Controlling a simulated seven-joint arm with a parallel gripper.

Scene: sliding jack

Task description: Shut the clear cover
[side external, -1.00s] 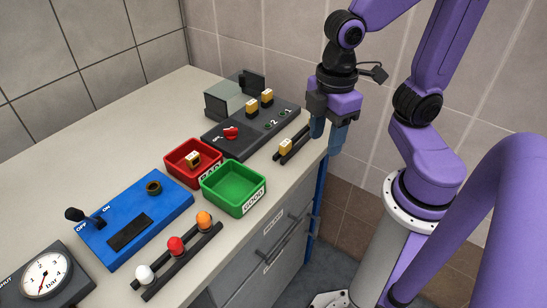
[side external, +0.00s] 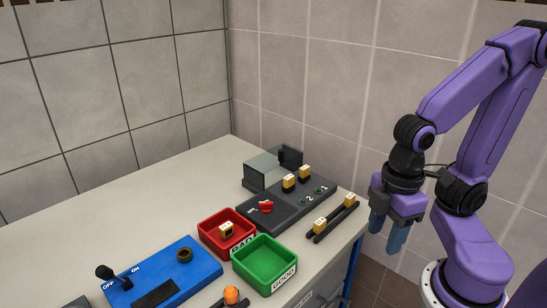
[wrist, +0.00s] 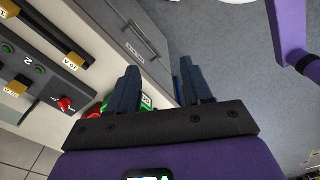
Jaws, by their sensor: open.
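The clear cover (side external: 263,171) is a grey-green, see-through box shape at the back left end of the dark panel (side external: 275,211). A black block (side external: 291,157) stands just right of it and looks uncovered. How the cover is hinged or guided cannot be made out. My gripper (side external: 390,236) hangs to the right of the table's edge, fingers down, open and empty, well apart from the cover. In the wrist view my gripper (wrist: 158,85) has its fingers apart with floor and drawer front between and beyond them. The cover does not show there.
Two amber-and-white fuses (side external: 296,178) stand on the panel near a red knob (side external: 265,207). A dark rail (side external: 335,217) with two similar blocks lies near the edge. Red (side external: 227,232) and green (side external: 265,263) trays and a blue lever box (side external: 163,271) stand nearer.

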